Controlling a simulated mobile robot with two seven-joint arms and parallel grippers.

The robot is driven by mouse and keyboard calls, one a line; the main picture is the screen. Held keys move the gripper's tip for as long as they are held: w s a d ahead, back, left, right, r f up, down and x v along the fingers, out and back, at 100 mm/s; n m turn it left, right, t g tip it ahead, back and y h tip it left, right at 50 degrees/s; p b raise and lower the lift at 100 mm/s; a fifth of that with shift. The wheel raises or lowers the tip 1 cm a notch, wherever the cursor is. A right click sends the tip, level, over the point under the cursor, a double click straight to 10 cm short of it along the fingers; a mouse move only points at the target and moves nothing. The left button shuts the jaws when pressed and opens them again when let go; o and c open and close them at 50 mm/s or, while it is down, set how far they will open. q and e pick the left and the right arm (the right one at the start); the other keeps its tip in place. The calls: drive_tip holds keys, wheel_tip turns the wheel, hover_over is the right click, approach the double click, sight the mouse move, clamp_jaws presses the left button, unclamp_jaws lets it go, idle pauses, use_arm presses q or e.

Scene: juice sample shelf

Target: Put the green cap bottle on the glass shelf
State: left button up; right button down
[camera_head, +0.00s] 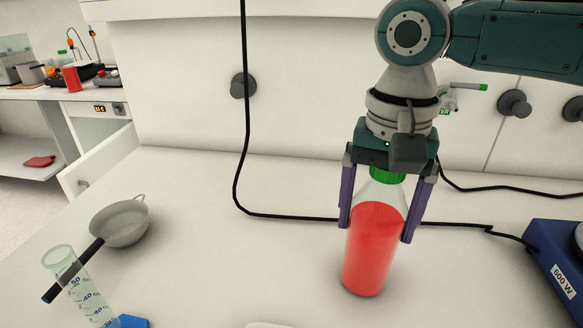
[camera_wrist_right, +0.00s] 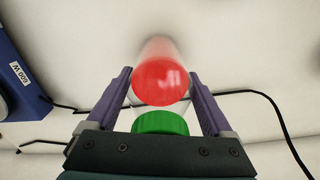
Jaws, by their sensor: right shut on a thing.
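A bottle of red liquid (camera_head: 372,250) with a green cap (camera_head: 387,174) is upright between the purple fingers of my right gripper (camera_head: 377,229). The fingers are shut on its sides, with the cap just under the palm. The bottle's base is at or close to the white worktop; I cannot tell if it touches. In the right wrist view, the green cap (camera_wrist_right: 160,123) is nearest and the red liquid (camera_wrist_right: 162,80) shows between the fingertips (camera_wrist_right: 159,75). No glass shelf can be made out clearly. My left gripper is not in view.
A grey strainer (camera_head: 120,222) with a dark handle lies by a tilted graduated cylinder (camera_head: 84,292) at the left. A blue device (camera_head: 556,265) stands at the right. A black cable (camera_head: 290,217) runs behind the bottle. The worktop between strainer and bottle is clear.

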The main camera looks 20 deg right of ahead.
drive_tip(key=shift+f, duration=0.1)
unclamp_jaws()
drive_tip(key=shift+f, duration=0.1)
